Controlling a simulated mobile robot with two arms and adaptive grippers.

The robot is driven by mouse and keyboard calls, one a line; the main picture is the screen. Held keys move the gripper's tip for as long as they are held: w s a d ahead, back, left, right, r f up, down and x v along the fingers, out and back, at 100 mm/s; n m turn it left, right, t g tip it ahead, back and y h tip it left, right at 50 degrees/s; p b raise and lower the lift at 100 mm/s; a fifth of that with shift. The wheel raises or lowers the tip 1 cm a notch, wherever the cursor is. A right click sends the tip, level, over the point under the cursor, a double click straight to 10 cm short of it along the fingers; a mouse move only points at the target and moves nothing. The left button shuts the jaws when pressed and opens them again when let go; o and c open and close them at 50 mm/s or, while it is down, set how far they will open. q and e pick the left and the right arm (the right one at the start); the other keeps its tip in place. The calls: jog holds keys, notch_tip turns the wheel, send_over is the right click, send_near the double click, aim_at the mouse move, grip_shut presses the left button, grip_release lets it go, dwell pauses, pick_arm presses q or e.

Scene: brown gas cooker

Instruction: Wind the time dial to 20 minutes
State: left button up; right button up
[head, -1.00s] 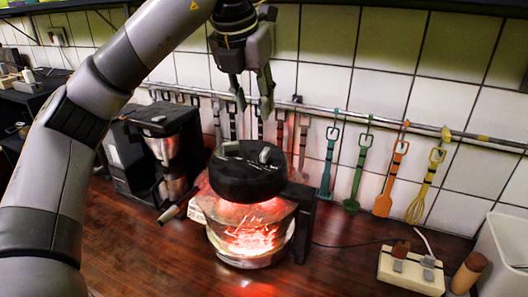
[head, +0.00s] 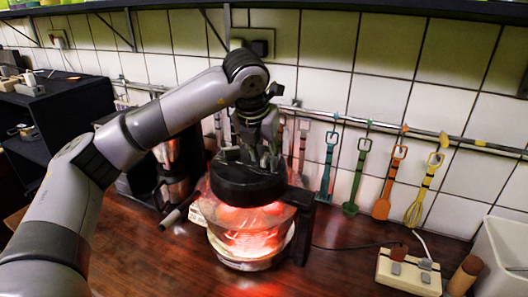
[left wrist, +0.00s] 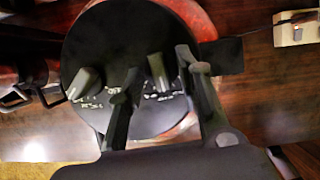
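The cooker (head: 253,222) is a glowing glass pot with a round black lid (head: 247,190) on the wooden counter. Two grey dials stand on the lid, which also shows in the left wrist view (left wrist: 118,32). One dial (left wrist: 83,84) is at the left, tilted; the other dial (left wrist: 157,73) is at the right. My left gripper (head: 262,160) is down at the lid. Its fingers are open on either side of the right dial, with small gaps visible. My right gripper is out of view.
A black coffee machine (head: 172,180) stands left of the cooker. Utensils such as a green spatula (head: 357,180) hang from a wall rail behind. A power strip (head: 409,272) and a brown cylinder (head: 466,276) are at the right. The counter front is clear.

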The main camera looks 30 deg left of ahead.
pick_arm(q)
jog(key=shift+c, duration=0.3)
grip_shut()
jog(key=shift+f+m+b, duration=0.15)
jog(key=shift+m+b, duration=0.15)
jog(key=shift+b, duration=0.3)
jog(key=shift+r, duration=0.2)
jog(key=shift+o, duration=0.3)
grip_release()
